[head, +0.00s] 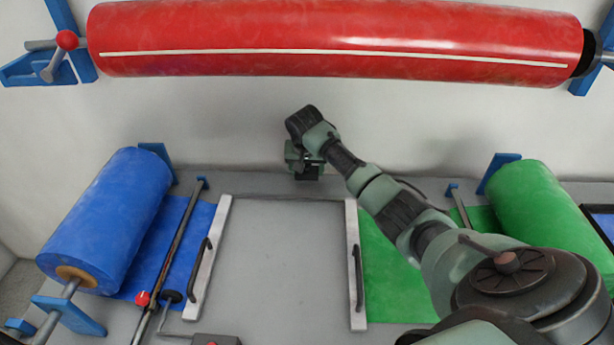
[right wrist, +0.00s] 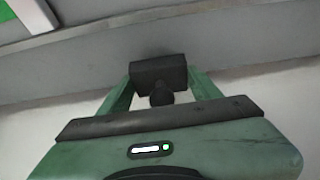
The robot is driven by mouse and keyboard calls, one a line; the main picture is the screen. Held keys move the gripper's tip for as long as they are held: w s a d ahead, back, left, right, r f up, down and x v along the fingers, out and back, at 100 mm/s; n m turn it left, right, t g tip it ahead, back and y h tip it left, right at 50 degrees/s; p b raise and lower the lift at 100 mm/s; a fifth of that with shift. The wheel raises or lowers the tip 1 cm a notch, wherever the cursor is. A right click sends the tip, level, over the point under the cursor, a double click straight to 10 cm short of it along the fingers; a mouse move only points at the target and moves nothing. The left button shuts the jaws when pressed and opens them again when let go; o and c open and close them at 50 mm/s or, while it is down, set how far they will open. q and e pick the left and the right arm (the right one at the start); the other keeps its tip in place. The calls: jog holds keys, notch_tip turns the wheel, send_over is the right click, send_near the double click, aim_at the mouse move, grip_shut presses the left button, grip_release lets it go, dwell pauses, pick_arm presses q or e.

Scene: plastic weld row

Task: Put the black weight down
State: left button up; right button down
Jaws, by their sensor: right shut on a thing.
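The black weight (right wrist: 158,74) is a dark block with a round knob on the side facing my palm. It sits between the two green fingers of my right gripper (right wrist: 160,84), which is shut on it. In the head view the right gripper (head: 304,166) is at the back of the grey table, behind the clear panel area, with the weight (head: 307,174) low beneath it. The weight is by the table's back edge; I cannot tell whether it touches the surface. My left gripper is not in view.
A blue roll (head: 105,222) stands at left and a green roll (head: 545,225) at right. A large red roll (head: 340,40) hangs on the wall above. White bars with black handles (head: 355,265) flank a bare grey table area (head: 280,265).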

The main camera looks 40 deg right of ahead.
aim_at(307, 174)
notch_tip(307, 174, down, 2)
jog(key=shift+f, duration=0.2)
jog(key=shift+w+d+f+p, duration=0.1)
jog(key=shift+w+f+p, duration=0.15)
jog(key=shift+f, duration=0.2)
jog(key=shift+s+f, duration=0.1)
jog(key=shift+c, duration=1.6)
grip_release()
jog(key=shift+f, duration=0.1)
jog(key=v, duration=1.2)
